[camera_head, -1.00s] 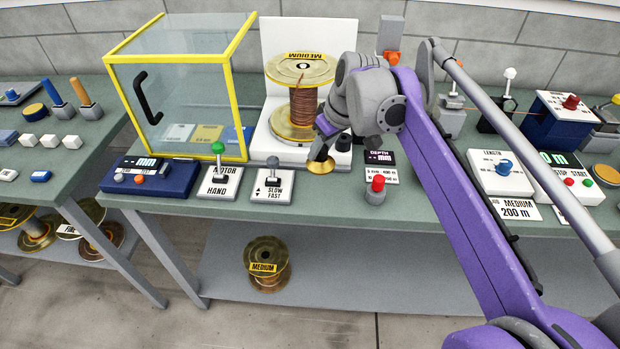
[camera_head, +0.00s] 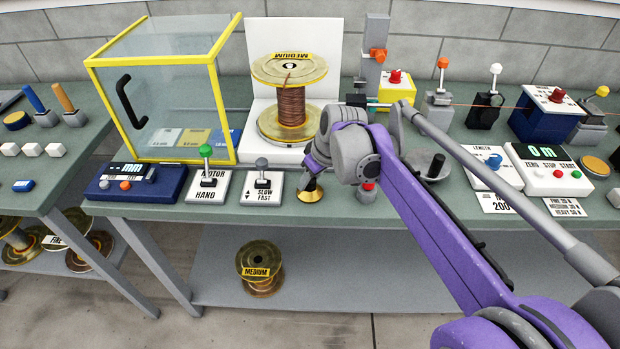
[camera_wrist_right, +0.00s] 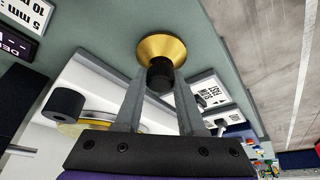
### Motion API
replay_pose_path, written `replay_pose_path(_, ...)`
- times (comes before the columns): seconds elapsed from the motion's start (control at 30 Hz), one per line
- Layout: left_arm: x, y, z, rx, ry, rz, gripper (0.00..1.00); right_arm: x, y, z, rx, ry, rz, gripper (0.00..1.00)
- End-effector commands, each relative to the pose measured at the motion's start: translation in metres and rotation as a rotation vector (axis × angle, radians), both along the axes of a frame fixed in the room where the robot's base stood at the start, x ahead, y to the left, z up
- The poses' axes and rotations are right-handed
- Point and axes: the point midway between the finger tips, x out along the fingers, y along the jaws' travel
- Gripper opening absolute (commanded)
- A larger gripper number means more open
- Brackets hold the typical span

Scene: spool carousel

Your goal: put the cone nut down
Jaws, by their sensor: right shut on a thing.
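The cone nut is a brass cone with a dark hub. In the head view the cone nut (camera_head: 310,195) is at the front of the green bench, just right of the SLOW/FAST lever panel. My right gripper (camera_head: 311,184) is above it, pointing down. In the right wrist view the fingers of my right gripper (camera_wrist_right: 160,78) are shut on the dark hub of the cone nut (camera_wrist_right: 165,47), with the brass flange beyond the fingertips. I cannot tell whether the flange touches the bench top. My left gripper is not in view.
The MEDIUM spool (camera_head: 291,100) stands on a white stand behind. The SLOW/FAST lever panel (camera_head: 262,186) is close on the left. A red button (camera_head: 368,187) is close on the right, partly behind my arm. The bench's front edge is near.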

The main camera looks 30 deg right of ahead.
Motion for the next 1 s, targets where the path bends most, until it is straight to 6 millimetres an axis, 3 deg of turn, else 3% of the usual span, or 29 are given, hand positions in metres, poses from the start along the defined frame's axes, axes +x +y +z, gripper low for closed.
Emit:
replay_pose_path(0.1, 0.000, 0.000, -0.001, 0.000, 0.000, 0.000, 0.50, 0.000, 0.000, -0.002, 0.000, 0.000, 0.000, 0.00)
replay_pose_path(0.13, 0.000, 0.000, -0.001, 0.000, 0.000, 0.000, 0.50, 0.000, 0.000, -0.002, 0.000, 0.000, 0.000, 0.42)
replay_pose_path(0.3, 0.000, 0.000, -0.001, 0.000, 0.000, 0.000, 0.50, 0.000, 0.000, -0.002, 0.000, 0.000, 0.000, 0.69)
replay_pose_path(0.67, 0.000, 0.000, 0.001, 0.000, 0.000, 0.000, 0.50, -0.001, -0.001, 0.004, 0.000, 0.000, -0.001, 0.69)
replay_pose_path(1.0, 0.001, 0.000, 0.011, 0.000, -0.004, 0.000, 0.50, -0.026, -0.007, 0.066, 0.000, 0.000, -0.002, 0.69)
